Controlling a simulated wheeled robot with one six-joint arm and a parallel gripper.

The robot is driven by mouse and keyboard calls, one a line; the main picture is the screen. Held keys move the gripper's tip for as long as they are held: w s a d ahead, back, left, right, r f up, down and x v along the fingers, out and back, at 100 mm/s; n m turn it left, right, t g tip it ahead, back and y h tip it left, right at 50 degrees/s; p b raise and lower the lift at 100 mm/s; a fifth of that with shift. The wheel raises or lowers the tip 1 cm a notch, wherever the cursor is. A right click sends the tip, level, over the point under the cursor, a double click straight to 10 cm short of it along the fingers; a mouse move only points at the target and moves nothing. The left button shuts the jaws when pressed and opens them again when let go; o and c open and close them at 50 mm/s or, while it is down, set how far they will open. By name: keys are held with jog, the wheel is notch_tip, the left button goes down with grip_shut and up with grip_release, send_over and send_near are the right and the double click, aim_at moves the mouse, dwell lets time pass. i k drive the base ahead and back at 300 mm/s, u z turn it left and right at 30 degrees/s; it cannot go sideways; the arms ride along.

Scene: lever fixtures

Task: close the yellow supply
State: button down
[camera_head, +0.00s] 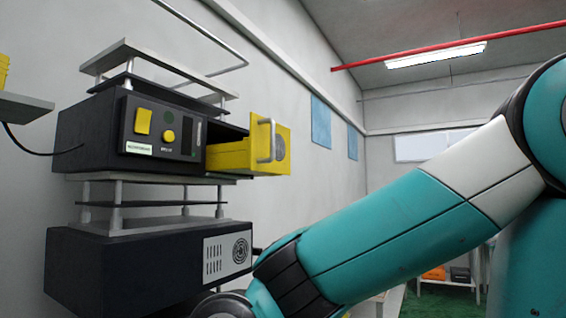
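The yellow supply (272,146) is a yellow drawer-like unit with a grey vertical bar handle (265,140) on its front. It sticks out to the right from the front of a black device (85,135) on the left side of the head view. A dark gap shows behind its yellow front, so it is pulled out. My arm crosses the lower right of the view, below and to the right of the drawer. My gripper is not in the frame, and I see nothing touching the handle.
A yellow switch (142,121) and a round yellow knob (169,136) sit on the black device's panel. A second black unit (130,268) with a fan grille is below on posts. A metal rack (150,62) stands on top. A red pipe (450,46) runs overhead.

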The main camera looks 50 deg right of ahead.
aim_at(267, 151)
jog(key=z, duration=0.95)
